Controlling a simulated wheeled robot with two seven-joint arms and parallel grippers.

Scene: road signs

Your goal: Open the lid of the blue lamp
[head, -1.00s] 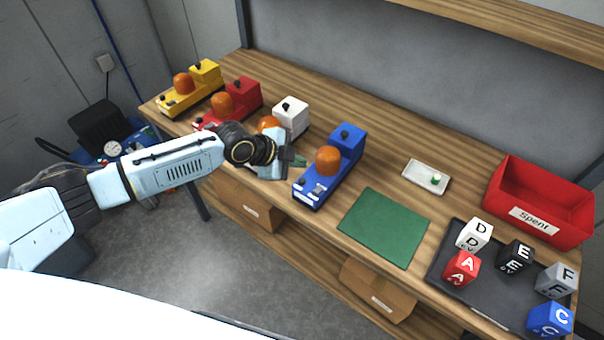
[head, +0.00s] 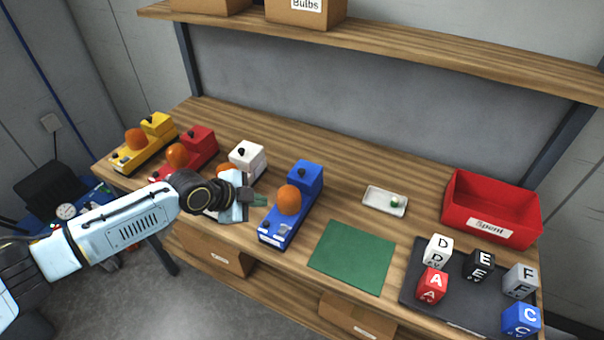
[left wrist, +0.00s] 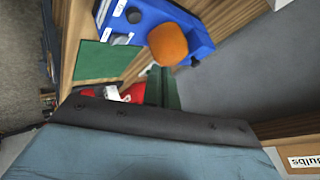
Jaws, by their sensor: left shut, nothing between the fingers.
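The blue lamp (head: 304,182) stands on the wooden table, with an orange dome (head: 289,199) in its middle. Its raised box at the back has a black knob (head: 302,172) on top and looks closed. In the left wrist view the blue lamp (left wrist: 199,37) and its orange dome (left wrist: 168,44) fill the top. My left gripper (head: 260,200) is shut and empty, just left of the blue lamp near the dome; I cannot tell whether it touches. Its dark green fingers (left wrist: 161,86) show together in the left wrist view. My right gripper is not in view.
White (head: 249,157), red (head: 199,143) and yellow (head: 157,124) lamps stand to the left. To the right are a green mat (head: 352,256), a white tray (head: 385,200), a red Spent bin (head: 490,205) and a dark tray (head: 412,281) with lettered cubes. A shelf (head: 400,52) runs above.

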